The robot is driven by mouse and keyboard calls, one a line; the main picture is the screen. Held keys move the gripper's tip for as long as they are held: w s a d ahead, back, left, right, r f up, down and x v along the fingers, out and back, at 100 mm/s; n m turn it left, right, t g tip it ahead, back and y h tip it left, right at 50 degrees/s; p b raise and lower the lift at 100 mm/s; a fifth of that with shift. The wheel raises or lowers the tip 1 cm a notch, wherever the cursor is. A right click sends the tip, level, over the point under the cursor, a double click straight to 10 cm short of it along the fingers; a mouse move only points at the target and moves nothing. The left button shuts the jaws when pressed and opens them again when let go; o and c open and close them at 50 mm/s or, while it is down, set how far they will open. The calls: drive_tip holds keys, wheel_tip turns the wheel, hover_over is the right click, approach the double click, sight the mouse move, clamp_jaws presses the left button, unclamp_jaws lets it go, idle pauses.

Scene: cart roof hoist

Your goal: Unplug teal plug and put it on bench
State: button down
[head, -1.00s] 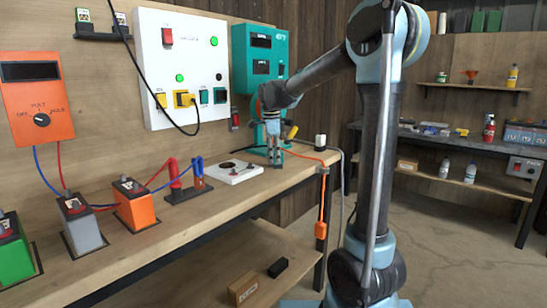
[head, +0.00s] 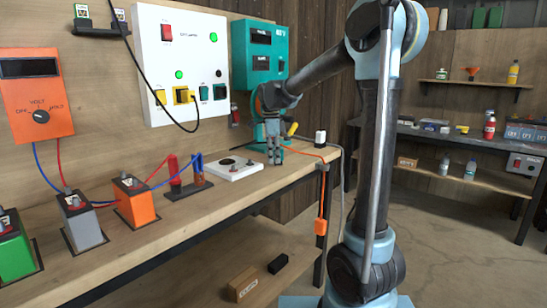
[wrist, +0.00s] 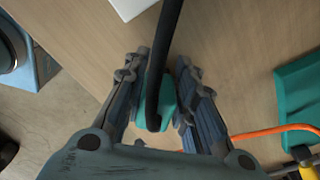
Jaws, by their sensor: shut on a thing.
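My gripper (head: 274,160) points down over the far end of the wooden bench (head: 200,205), just right of a white plate. In the wrist view my gripper (wrist: 160,105) is shut on the teal plug (wrist: 168,95), which sits between the fingers with a black cable (wrist: 165,45) running across it. In the head view the fingers hide the plug. I cannot tell whether the plug touches the bench. The white wall panel (head: 180,65) carries teal and yellow sockets, and a yellow plug (head: 183,95) with a black cable sits in one.
The white plate (head: 234,170) with a black ring lies left of my gripper. An orange cable (head: 305,153) crosses the bench on the right; a teal piece (wrist: 300,90) shows beside it. Battery boxes (head: 136,200) stand nearer. Some bare wood lies along the front edge.

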drive_tip(key=c, duration=1.2)
unclamp_jaws()
drive_tip(key=shift+f, duration=0.15)
wheel_tip(320, 180, up, 11)
drive_tip(key=s+d+f+n, duration=0.2)
drive_tip(key=s+d+n, duration=0.2)
drive_tip(key=s+d, duration=0.35)
drive_tip(key=s+d+f+n, duration=0.4)
drive_tip(key=s+d+f, duration=0.1)
drive_tip(key=s+f, duration=0.3)
drive_tip(key=s+d+f+n+t, duration=0.1)
drive_tip(key=s+d+f+n, duration=0.3)
drive_tip(key=s+f, duration=0.4)
drive_tip(key=s+d+f+n+t, duration=0.1)
drive_tip(key=s+d+f+n, duration=0.3)
drive_tip(key=s+d+f, duration=0.2)
drive_tip(key=shift+s+d+f+n+y, duration=0.1)
drive_tip(key=shift+s+f+n+y, duration=0.1)
drive_tip(key=shift+s+f, duration=0.4)
drive_tip(key=shift+s+d+f+n+y, duration=0.1)
drive_tip(key=shift+s+f+n, duration=0.2)
drive_tip(key=shift+f, duration=0.45)
